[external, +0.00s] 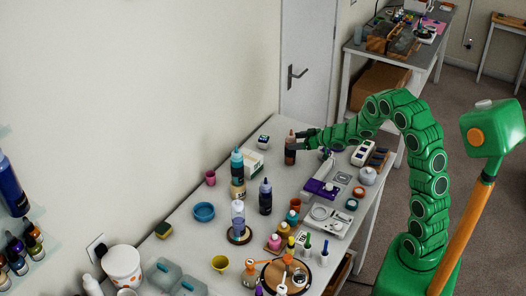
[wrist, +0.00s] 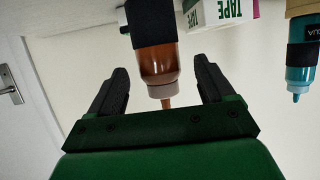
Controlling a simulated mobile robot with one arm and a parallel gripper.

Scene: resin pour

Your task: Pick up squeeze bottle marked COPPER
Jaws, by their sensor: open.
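A copper-brown squeeze bottle (external: 290,152) with a dark band stands on the far part of the workbench. In the wrist view, which is upside down, the bottle (wrist: 158,62) shows its brown body, black band and narrow nozzle. No COPPER lettering can be read on it. My gripper (external: 298,141) is at the bottle, level with its upper part. In the wrist view its two black fingers (wrist: 162,75) are apart, one on each side of the bottle, with a gap on both sides.
A white box with green TAPE lettering (wrist: 222,10) is close beside the bottle. A teal bottle (wrist: 301,60) stands farther along. The workbench (external: 190,236) holds several bottles, a blue bowl (external: 204,212) and a purple-and-white device (external: 321,188).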

